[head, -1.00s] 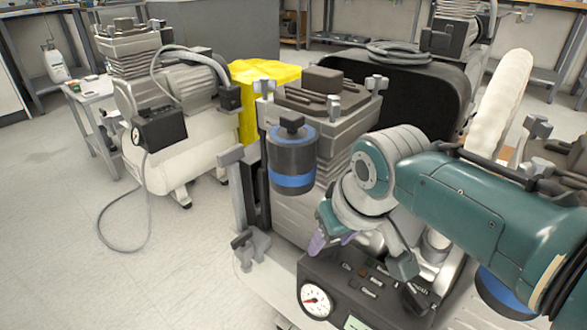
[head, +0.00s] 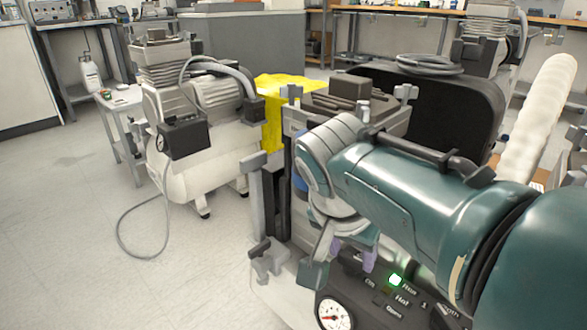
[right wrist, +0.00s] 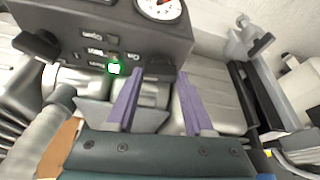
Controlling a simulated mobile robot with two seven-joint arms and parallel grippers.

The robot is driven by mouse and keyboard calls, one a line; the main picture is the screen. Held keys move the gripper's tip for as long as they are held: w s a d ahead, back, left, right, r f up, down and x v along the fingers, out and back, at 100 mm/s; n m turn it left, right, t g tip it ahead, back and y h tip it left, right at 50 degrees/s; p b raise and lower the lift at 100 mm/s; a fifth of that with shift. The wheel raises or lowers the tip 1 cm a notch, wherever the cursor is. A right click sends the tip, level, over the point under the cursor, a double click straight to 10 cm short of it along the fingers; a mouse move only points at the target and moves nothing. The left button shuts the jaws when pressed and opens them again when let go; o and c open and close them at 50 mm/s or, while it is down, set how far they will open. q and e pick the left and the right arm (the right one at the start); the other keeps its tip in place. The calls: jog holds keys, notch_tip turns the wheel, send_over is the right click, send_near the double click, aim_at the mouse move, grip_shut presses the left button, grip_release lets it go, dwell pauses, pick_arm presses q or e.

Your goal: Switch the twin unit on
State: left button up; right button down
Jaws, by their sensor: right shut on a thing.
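The compressor in front (head: 352,105), which appears to be the twin unit, has a dark control panel (head: 375,290) with a round white gauge (head: 333,316) and labelled indicators. One indicator lamp (head: 395,279) glows green; it also shows in the right wrist view (right wrist: 114,67). My right gripper (head: 353,253) reaches down at the back of the panel. In the right wrist view its purple fingers (right wrist: 160,75) are on either side of a dark switch knob (right wrist: 158,68) at the panel's edge, shut on it. My arm hides part of the unit. My left gripper is out of view.
Another white-tank compressor (head: 205,165) stands at the left with its cable on the floor. A yellow thing (head: 275,110) and a black case (head: 450,110) stand behind the front unit. Floor at the left is free.

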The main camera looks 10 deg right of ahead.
jog(key=shift+f+m+g+b, duration=0.1)
jog(key=shift+m+g+b, duration=0.2)
jog(key=shift+m+b, duration=0.65)
jog(key=shift+h, duration=0.3)
jog(key=shift+c, duration=1.4)
grip_release()
